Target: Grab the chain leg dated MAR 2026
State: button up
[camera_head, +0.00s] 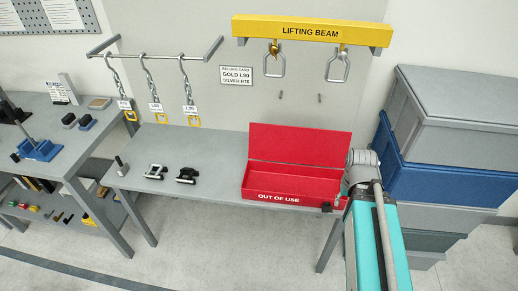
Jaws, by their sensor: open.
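Three grey chain legs hang side by side from a metal rail (165,55) on the wall: a left one (114,75), a middle one (150,82) and a right one (186,80). Each has a white tag and a yellow end link at the bottom. The tag print is too small to read a date, so I cannot tell which is MAR 2026. My gripper (330,206) shows only small and dark at the red box's front right corner, well right of and below the chains. It is open, with no chain in it.
A yellow lifting beam (310,31) with two hanging links is at the upper right. An open red box (270,182) marked OUT OF USE stands on the grey bench (215,150). Stacked crates (440,150) stand at right.

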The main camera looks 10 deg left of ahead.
aim_at(190, 109)
jog(key=k, duration=0.65)
jog(key=u, duration=0.6)
jog(key=i, duration=1.45)
jog(key=z, duration=0.4)
